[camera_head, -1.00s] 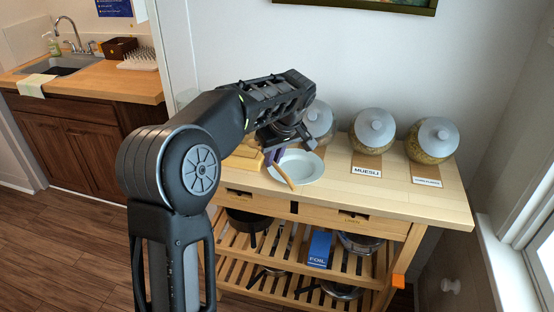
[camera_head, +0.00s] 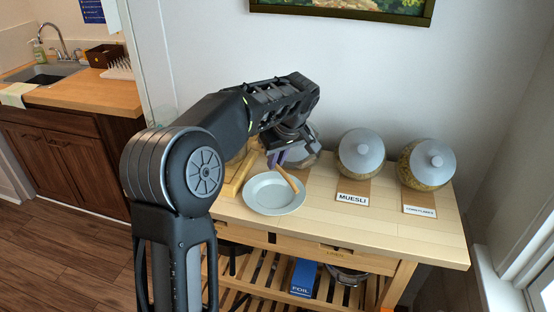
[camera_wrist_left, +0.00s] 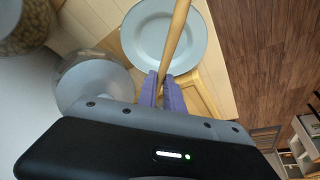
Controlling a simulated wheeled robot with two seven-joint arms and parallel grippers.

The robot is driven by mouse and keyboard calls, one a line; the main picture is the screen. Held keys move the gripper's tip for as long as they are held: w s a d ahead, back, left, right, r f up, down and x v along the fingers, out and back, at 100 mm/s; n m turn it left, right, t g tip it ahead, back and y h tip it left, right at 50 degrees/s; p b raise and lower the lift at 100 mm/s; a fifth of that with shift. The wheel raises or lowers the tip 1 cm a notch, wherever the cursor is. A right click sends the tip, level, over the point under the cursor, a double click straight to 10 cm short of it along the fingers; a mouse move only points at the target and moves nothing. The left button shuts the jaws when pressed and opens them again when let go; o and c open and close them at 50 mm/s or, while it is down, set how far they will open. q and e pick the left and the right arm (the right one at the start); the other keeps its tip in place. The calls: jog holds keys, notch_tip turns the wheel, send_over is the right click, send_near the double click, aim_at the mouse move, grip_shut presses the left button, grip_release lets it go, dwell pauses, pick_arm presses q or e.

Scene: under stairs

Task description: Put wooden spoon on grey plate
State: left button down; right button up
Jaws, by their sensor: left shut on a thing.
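My left gripper (camera_head: 279,160) is shut on the wooden spoon (camera_head: 288,178), and its purple fingers show at the far edge of the plate. In the left wrist view the spoon (camera_wrist_left: 176,40) is a light wooden stick running up from between the fingers (camera_wrist_left: 163,90). The grey plate (camera_head: 264,202) lies on the wooden cart top, and the spoon's free part slants over its right side. In the left wrist view the spoon crosses in front of the plate (camera_wrist_left: 143,40). I cannot tell whether they touch. My right gripper is not in view.
A muesli jar (camera_head: 361,155) and a cornflakes jar (camera_head: 428,166) stand right of the plate; another jar is partly behind the gripper. A wooden board (camera_head: 239,176) lies left of the plate. The cart top (camera_head: 390,232) is clear at front right.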

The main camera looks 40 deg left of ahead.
pick_arm(q)
jog(key=shift+w+f, duration=0.15)
jog(key=shift+f, duration=0.2)
jog(key=b, duration=0.6)
send_over(277, 198)
notch_tip(277, 198, down, 8)
jog(key=shift+r, duration=0.15)
jog(key=c, duration=1.4)
grip_release()
jog(key=shift+o, duration=0.6)
jog(key=o, duration=0.4)
jog(key=shift+c, duration=0.2)
jog(key=shift+r, duration=0.15)
